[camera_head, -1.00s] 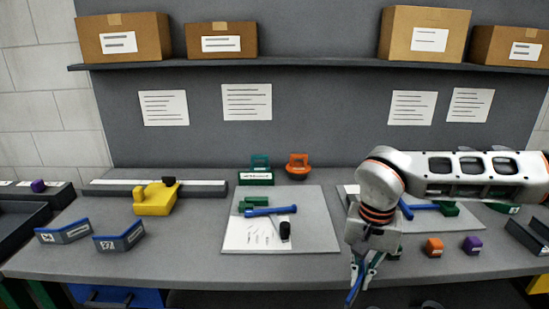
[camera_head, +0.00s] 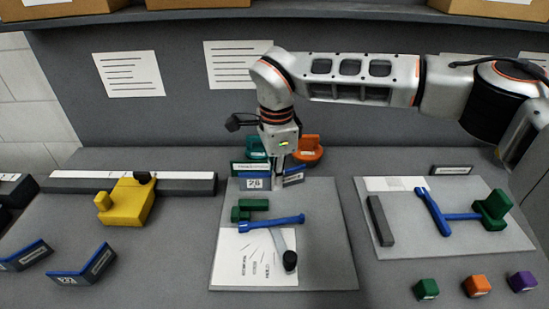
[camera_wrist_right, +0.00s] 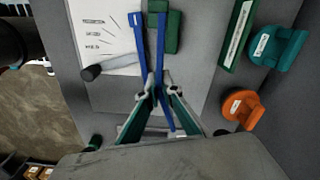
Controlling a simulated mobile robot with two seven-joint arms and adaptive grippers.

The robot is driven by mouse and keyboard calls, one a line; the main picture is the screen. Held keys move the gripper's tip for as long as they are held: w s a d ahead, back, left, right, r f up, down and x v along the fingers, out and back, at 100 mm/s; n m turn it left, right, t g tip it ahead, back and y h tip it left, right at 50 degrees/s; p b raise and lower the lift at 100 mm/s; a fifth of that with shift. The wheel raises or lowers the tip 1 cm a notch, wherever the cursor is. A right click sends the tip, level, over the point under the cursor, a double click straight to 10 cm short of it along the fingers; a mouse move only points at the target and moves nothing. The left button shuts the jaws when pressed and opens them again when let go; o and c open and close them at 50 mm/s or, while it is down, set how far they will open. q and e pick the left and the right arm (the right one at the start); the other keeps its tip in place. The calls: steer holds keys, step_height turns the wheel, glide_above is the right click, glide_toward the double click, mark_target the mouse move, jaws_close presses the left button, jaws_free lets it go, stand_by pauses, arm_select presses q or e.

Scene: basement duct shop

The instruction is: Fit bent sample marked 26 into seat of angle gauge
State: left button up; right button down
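The bent sample marked 26 (camera_head: 254,184) is a grey angled strip with a blue upper edge. My right gripper (camera_head: 278,177) is shut on it near its bend and holds it over the back of the middle board; its blue edge also shows in the right wrist view (camera_wrist_right: 162,55). The angle gauge appears to be the set on the middle board: a green block (camera_head: 240,214), a blue bar (camera_head: 272,222) and a pale arm ending in a black knob (camera_head: 290,260). The sample is apart from the block, behind it. My left gripper is not in view.
Two more bent samples, one here (camera_head: 84,267), lie at the left. A yellow tool (camera_head: 126,202) stands by a long bar. Green and orange holders (camera_head: 307,149) stand behind the middle board. A right board (camera_head: 400,245) holds another blue and green tool.

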steer(key=shift+w+a+f+b, duration=0.1)
steer(key=shift+f+b, duration=0.8)
steer(key=shift+f, duration=0.5)
steer(key=shift+w+a+f+b, duration=0.1)
steer(key=shift+f+b, duration=0.8)
steer(key=shift+f, duration=0.45)
steer(key=shift+f+b, duration=0.6)
steer(key=shift+f, duration=1.1)
steer(key=c, duration=2.5)
jaws_free()
steer(key=o, duration=0.3)
steer(key=shift+s, duration=0.1)
steer(key=shift+o, duration=0.2)
